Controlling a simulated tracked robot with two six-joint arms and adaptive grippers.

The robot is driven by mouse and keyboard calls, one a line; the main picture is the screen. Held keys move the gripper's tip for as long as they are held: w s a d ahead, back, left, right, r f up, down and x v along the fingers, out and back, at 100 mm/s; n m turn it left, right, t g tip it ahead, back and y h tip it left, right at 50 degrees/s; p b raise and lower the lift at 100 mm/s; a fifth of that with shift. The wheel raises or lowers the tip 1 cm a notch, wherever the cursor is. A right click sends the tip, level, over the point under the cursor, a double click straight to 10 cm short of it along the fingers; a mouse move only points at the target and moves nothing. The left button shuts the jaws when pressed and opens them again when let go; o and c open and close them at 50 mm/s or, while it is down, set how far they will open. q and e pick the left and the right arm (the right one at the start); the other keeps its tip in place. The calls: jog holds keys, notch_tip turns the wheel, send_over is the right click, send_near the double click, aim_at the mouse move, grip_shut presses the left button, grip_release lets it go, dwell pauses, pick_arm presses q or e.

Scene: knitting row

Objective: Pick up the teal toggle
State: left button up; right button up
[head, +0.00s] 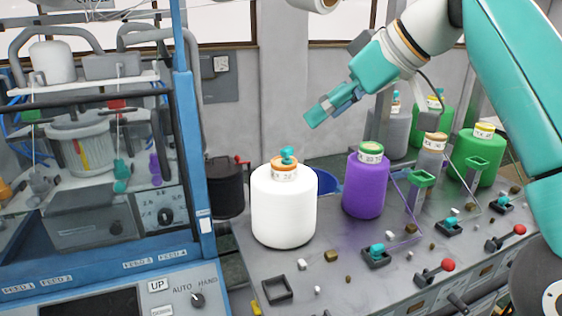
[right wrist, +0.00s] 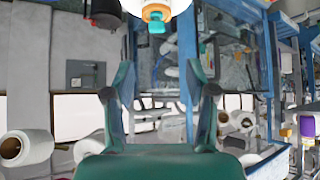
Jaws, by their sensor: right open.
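A small teal toggle (head: 288,155) sits on top of the white yarn cone (head: 284,207), above its orange collar. In the right wrist view the teal toggle (right wrist: 156,26) shows at the top edge, with the cone's orange collar behind it. My right gripper (head: 318,114) is in the air above and a little right of the toggle in the head view, apart from it. In the right wrist view my right gripper (right wrist: 166,72) has its fingers spread with nothing between them. Other teal toggles sit in dark sockets, such as one at front (head: 377,251). My left gripper is out of view.
An empty dark socket (head: 277,290) lies in front of the white cone. A purple cone (head: 365,187) stands to its right, with green cones (head: 476,157) further right. Red-knobbed levers (head: 447,265) rise from the grey bench. A blue-framed machine (head: 190,150) stands left.

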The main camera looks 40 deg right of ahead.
aim_at(288, 148)
jog(key=b+x, duration=0.1)
jog(key=x, duration=0.6)
jog(key=shift+w+f, duration=0.15)
jog(key=shift+d+b+x, duration=0.1)
jog(key=shift+b+x, duration=0.1)
jog(key=shift+x, duration=1.2)
jog(key=shift+d+b+x, duration=0.15)
jog(key=shift+b+x, duration=0.05)
jog(key=shift+x, duration=1.15)
jog(key=shift+f, duration=0.1)
jog(key=c, duration=0.8)
